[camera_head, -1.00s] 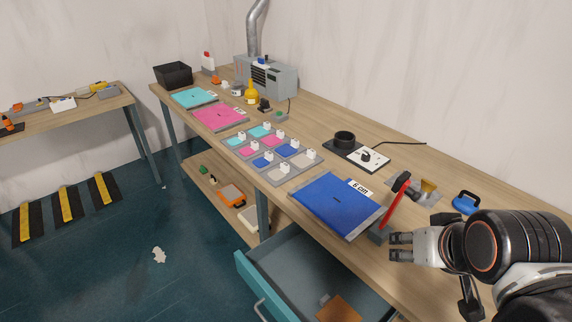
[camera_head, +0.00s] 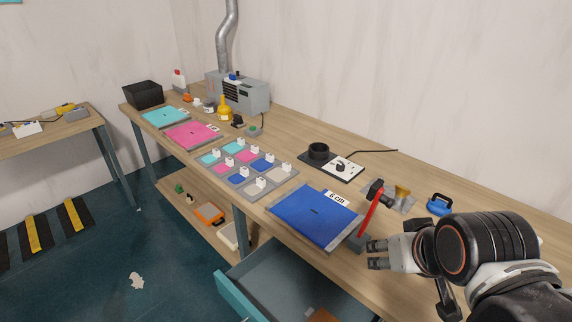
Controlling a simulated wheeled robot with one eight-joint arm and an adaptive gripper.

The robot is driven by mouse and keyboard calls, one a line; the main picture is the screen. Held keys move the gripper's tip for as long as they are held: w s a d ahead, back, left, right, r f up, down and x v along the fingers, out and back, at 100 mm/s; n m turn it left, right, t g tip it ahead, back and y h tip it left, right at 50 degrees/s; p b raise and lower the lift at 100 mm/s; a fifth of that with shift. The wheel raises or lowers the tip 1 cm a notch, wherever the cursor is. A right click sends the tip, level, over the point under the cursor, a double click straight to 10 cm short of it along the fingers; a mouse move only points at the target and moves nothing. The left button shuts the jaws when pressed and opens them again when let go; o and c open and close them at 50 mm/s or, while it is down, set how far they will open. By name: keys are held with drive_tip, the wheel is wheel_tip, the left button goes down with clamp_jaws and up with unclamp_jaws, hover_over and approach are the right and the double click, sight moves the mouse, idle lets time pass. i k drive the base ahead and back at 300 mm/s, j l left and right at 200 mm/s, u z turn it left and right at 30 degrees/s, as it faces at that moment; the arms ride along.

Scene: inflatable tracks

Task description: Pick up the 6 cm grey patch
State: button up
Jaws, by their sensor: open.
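A grey tray (camera_head: 271,186) of small square patches lies on the workbench, each patch carrying a white tag. Two pale grey patches are at its near right end, one at the front (camera_head: 250,189) and one farther back (camera_head: 284,175). The tag sizes are too small to read, so I cannot tell which is 6 cm. My gripper (camera_head: 376,256) is open and empty at the lower right, beside the red-handled tool and well to the right of the tray.
A blue sheet marked 6 cm (camera_head: 305,214) lies between the tray and my gripper. A red-handled tool (camera_head: 369,215) stands at its right corner. A teal drawer (camera_head: 237,298) hangs open below the bench.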

sight(253, 189)
drive_tip(key=j+u, duration=0.15)
drive_tip(key=u, duration=2.85)
drive_tip(key=i+z, duration=0.35)
drive_tip(key=i, duration=0.15)
drive_tip(key=i+j+z, duration=0.15)
drive_tip(key=i+z, duration=0.2)
drive_tip(key=i, duration=0.15)
drive_tip(key=i+j+z, duration=0.35)
drive_tip(key=i, duration=0.15)
drive_tip(key=i+l+z, duration=0.2)
drive_tip(key=i+z, duration=0.15)
drive_tip(key=i, duration=0.35)
drive_tip(key=i+z, duration=0.35)
drive_tip(key=i, duration=0.3)
drive_tip(key=i+j+z, duration=0.2)
drive_tip(key=i+z, duration=0.15)
drive_tip(key=i, duration=0.35)
drive_tip(key=i+l+z, duration=0.1)
drive_tip(key=i+z, duration=0.8)
drive_tip(key=i+j+z, duration=0.15)
drive_tip(key=i+z, duration=0.15)
drive_tip(key=z, duration=0.15)
drive_tip(key=i+j+z, duration=0.3)
drive_tip(key=z, duration=0.15)
drive_tip(key=i+j, duration=0.05)
drive_tip(key=i, duration=0.05)
